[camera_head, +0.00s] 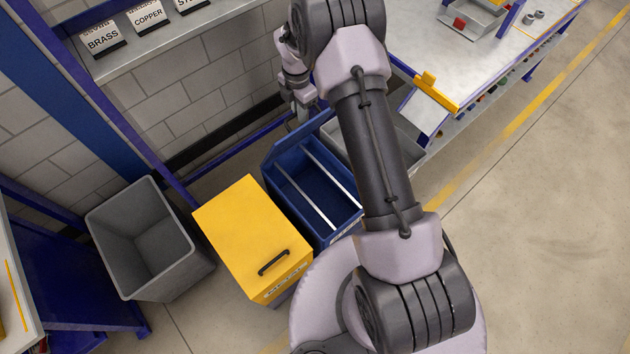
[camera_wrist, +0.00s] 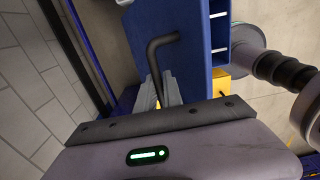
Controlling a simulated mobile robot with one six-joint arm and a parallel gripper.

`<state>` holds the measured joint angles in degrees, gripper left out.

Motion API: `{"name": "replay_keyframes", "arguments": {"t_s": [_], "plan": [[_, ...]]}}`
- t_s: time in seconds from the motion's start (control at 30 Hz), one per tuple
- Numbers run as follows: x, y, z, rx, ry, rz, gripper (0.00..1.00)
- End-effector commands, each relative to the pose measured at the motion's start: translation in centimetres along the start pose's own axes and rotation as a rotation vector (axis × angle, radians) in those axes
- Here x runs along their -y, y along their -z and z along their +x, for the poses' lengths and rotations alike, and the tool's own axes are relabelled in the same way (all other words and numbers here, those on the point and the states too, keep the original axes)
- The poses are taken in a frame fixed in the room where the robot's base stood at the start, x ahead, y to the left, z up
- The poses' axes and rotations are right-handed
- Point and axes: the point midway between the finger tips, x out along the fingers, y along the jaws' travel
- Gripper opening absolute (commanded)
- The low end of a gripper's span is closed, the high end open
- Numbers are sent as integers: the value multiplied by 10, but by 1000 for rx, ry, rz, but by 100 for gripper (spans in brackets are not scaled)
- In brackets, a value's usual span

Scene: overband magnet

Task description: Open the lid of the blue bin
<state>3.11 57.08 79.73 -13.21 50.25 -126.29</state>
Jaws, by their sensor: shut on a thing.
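The blue bin (camera_head: 272,188) stands on the floor in the head view, partly hidden by my arm. Its blue lid (camera_head: 292,143) is swung up and stands steeply at the back edge, so the inside and two pale bars show. In the wrist view the lid (camera_wrist: 194,38) is a blue panel with a dark bent handle (camera_wrist: 153,58). My gripper (camera_wrist: 165,90) is shut on this handle, at the outer side of the lid. In the head view my gripper (camera_head: 303,110) is small and partly hidden behind the lid.
A yellow-lidded bin (camera_head: 240,235) with a black handle stands left of the blue bin, its lid shut. An open grey bin (camera_head: 140,250) is farther left, and a grey bin (camera_head: 398,140) is to the right. A shelf with metal-name signs (camera_head: 148,16) runs along the wall.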

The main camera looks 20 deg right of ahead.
Motion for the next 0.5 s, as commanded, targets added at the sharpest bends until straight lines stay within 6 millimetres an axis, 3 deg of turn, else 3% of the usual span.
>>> {"name": "replay_keyframes", "arguments": {"t_s": [0.5], "plan": [[-25,0,-9,0,-1,1,0]]}}
